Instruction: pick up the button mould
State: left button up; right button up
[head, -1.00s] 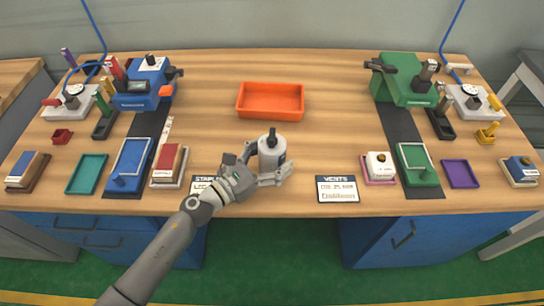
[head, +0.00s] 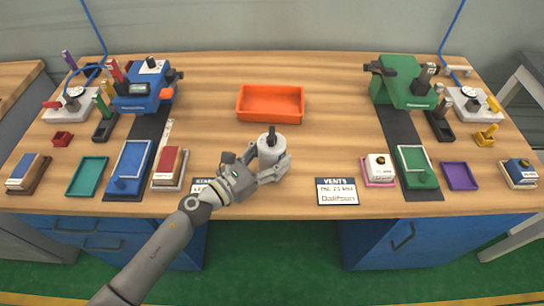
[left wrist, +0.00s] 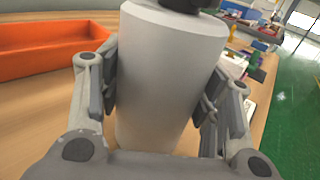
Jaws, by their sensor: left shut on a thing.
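The button mould is a light grey cylinder (head: 271,152) with a dark knob on top. It stands upright at the front middle of the wooden table (head: 325,120). My left gripper (head: 272,165) is shut on it, with a finger on each side. In the left wrist view the grey cylinder (left wrist: 168,85) fills the middle, between the finger pads (left wrist: 165,95). Whether its base touches the table is hidden. My right gripper is not in view.
An orange tray (head: 270,117) lies behind the cylinder. A blue press (head: 143,90) stands at left, a green press (head: 405,85) at right. A VENTS card (head: 337,191) lies right of my gripper. Another card (head: 205,190) is partly hidden by my arm. The table's middle right is clear.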

aim_at(272, 132)
pick_arm(q)
jog(key=s+r+p, duration=0.8)
jog(key=s+r, duration=0.3)
jog(key=s, duration=0.3)
jog(key=shift+r, duration=0.4)
jog(key=shift+w, duration=7.1)
jog(key=shift+f, duration=0.25)
jog(key=shift+f+b, duration=1.15)
jog(key=shift+b, duration=0.25)
